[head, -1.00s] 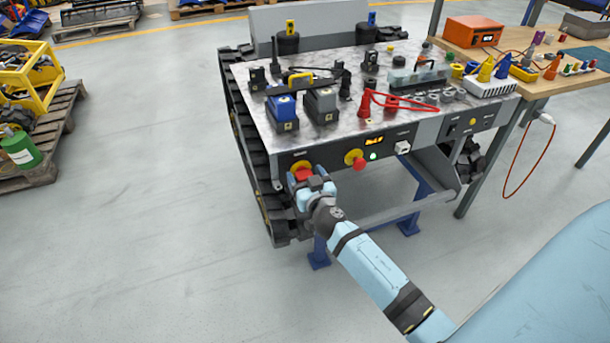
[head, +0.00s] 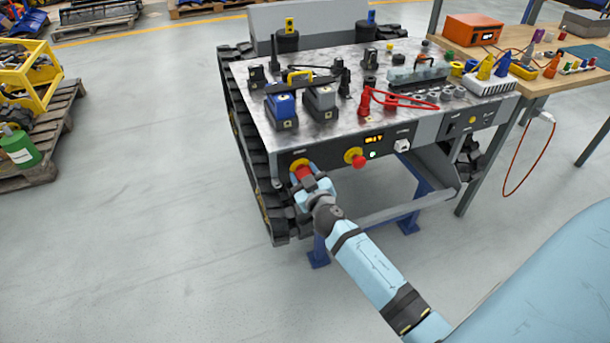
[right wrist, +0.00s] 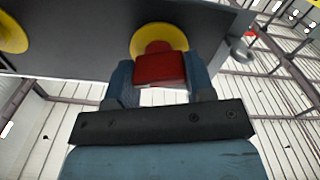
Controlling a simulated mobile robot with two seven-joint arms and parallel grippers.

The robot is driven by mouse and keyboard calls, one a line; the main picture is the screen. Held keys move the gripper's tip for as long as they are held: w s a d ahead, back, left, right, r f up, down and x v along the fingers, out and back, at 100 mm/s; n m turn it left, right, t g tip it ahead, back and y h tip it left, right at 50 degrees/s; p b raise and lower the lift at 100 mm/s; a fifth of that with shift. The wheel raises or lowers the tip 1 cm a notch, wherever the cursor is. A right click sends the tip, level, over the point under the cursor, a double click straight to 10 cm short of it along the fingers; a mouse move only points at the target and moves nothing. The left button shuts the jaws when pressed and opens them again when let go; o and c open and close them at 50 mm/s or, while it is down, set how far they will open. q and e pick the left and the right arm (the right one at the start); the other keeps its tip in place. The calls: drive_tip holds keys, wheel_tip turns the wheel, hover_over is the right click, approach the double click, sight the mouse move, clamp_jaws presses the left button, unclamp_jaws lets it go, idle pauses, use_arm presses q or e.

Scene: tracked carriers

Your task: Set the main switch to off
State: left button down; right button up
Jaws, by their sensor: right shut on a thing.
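The main switch (head: 301,170) is a red handle on a yellow round plate at the left of the carrier's dark front panel. In the right wrist view the red handle (right wrist: 160,66) sits between the two blue fingers, with the yellow plate (right wrist: 158,38) behind it. My right gripper (head: 306,176) is shut on the red handle; in the right wrist view its fingers (right wrist: 160,80) flank the handle. The gripper hides part of the handle in the head view. My left gripper is not in view.
A red stop button on yellow (head: 354,157) sits to the right on the panel, beside a lit orange display (head: 374,139) and a green light (head: 373,155). Batteries, cables and tools cover the carrier's top (head: 250,90). A workbench (head: 560,82) stands at the right.

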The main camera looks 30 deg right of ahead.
drive_tip(key=n, duration=0.3)
drive_tip(key=shift+n, duration=0.4)
drive_tip(key=n, duration=0.3)
drive_tip(key=shift+a+n, duration=0.1)
drive_tip(key=shift+n, duration=0.2)
drive_tip(key=n, duration=0.6)
drive_tip(key=shift+w+f+p, duration=0.1)
drive_tip(key=shift+p, duration=0.2)
drive_tip(key=shift+n, duration=0.4)
